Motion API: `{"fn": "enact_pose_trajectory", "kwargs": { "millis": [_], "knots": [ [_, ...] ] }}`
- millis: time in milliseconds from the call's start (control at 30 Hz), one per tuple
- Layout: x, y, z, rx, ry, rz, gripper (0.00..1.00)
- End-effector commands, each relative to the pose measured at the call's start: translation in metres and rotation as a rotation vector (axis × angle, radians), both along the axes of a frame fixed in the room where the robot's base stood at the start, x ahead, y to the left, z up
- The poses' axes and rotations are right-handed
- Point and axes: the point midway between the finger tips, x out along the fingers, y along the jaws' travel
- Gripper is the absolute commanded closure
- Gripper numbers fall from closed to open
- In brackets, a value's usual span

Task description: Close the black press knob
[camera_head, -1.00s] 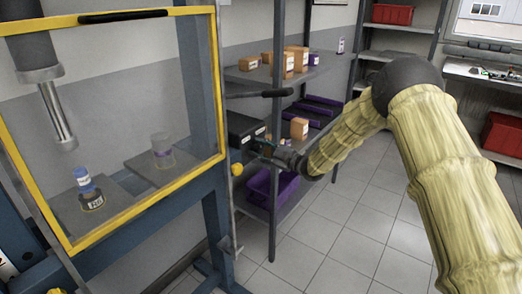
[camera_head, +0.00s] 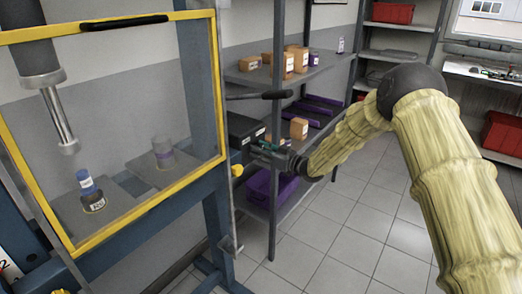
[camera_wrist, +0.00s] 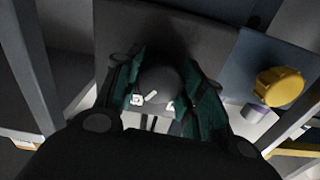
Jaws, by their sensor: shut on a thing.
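The black press knob (camera_wrist: 160,84) is a dark round knob with small white marks near it, between my gripper's green fingers in the wrist view. My gripper (camera_wrist: 165,92) is shut on it, one finger on each side. In the head view my gripper (camera_head: 263,150) is at the front of a black box (camera_head: 242,130) on the right side of the press, and the knob is too small and covered to make out. The press (camera_head: 215,110) has a yellow-framed clear guard.
A yellow knob (camera_head: 237,171) sits just below left of my gripper; it also shows in the wrist view (camera_wrist: 280,88). A dark lever (camera_head: 260,95) sticks out above. Shelves with orange boxes (camera_head: 300,128) and a purple bin (camera_head: 262,186) stand close behind. The floor at right is clear.

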Motion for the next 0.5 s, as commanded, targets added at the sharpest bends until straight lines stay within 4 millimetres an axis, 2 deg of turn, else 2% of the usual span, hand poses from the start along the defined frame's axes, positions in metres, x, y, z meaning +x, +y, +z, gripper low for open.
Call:
{"fn": "enact_pose_trajectory", "kwargs": {
  "millis": [500],
  "knots": [
    [-0.0011, 0.0003, -0.0023, 0.05, 0.075, 0.0, 0.85]
  ]
}}
